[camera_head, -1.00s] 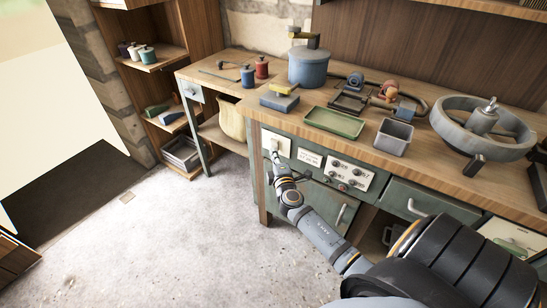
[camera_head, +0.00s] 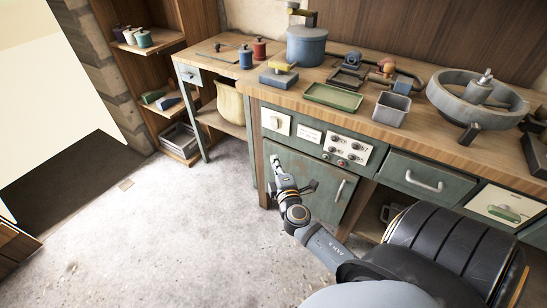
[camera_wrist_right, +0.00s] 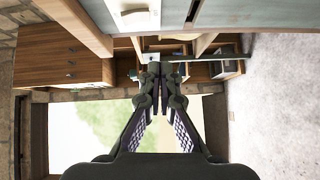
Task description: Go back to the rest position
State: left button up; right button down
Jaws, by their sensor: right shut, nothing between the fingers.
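My right gripper (camera_head: 275,161) is in front of the green cabinet door at the left end of the workbench, below the white switch plate (camera_head: 276,122). In the right wrist view its two fingers (camera_wrist_right: 156,90) meet and hold nothing. My right arm comes in from the lower right of the head view. My left gripper does not show in either view.
The workbench (camera_head: 440,143) carries a green tray (camera_head: 333,97), a grey bin (camera_head: 391,109), a blue pot (camera_head: 307,47) and a grey wheel (camera_head: 478,100). The concrete floor (camera_head: 190,230) is clear on the left.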

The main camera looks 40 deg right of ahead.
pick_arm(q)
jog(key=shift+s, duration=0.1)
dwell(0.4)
